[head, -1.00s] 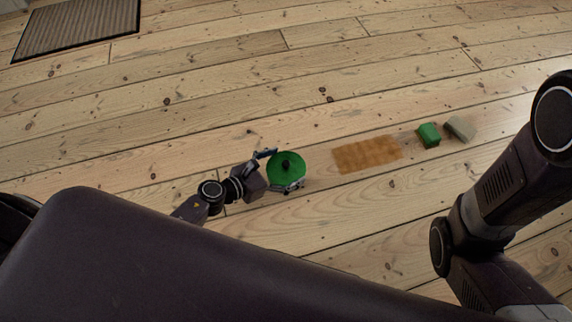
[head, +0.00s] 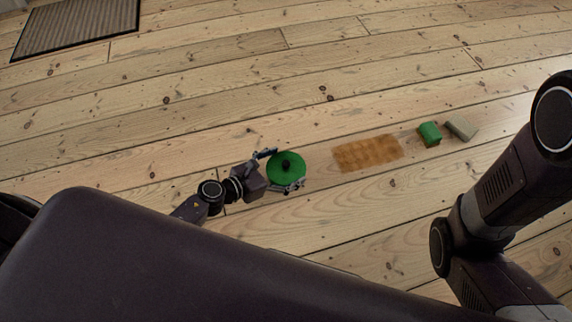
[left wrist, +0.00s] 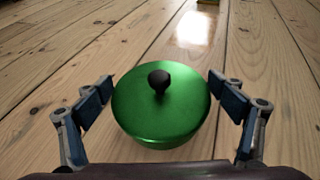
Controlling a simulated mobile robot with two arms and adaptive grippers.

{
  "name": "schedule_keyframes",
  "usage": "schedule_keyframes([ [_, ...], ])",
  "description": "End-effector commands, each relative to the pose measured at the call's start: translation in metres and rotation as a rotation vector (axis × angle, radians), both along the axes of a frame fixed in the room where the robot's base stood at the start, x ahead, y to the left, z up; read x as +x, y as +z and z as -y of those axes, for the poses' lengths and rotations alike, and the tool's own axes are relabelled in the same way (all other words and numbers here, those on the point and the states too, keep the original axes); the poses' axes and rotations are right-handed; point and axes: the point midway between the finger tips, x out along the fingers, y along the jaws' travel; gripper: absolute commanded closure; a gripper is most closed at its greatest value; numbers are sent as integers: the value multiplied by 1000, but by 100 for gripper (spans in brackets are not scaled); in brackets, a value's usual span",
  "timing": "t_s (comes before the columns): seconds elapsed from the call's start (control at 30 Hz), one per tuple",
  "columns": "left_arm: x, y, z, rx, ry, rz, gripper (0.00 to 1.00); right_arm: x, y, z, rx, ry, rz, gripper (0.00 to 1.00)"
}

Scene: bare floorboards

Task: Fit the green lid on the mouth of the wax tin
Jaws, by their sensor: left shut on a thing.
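The green lid (head: 287,168) is a round disc with a black knob in its middle. It lies between the fingers of my left gripper (head: 284,169), which is shut on it. In the left wrist view the lid (left wrist: 163,102) shows from above, with the two finger pads of the gripper (left wrist: 161,90) at its left and right edges. A green rounded side shows below its near rim; I cannot tell whether this is the lid's own side or the wax tin under it. No separate tin can be made out. My right gripper is not in view.
A brown chequered mat (head: 367,153) lies right of the lid. A green block (head: 429,134) and a grey-beige block (head: 461,129) lie beyond it. A grey doormat (head: 77,27) is at the far left. The floorboards between are clear.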

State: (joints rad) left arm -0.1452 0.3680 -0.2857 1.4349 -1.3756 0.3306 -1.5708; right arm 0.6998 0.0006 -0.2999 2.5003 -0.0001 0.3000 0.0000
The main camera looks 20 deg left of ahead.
Motion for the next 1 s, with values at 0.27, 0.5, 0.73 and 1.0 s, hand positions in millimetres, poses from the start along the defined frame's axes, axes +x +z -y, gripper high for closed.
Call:
schedule_keyframes([
  [0.27,0,1,0,-1,0,1,36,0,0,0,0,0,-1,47],
  [0.5,0,0,0,0,0,0,0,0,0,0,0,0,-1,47],
  [0.73,-2,1,-2,1,0,0,0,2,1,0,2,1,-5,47],
  [1.0,-32,14,-21,3,0,-3,0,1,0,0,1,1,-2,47],
])
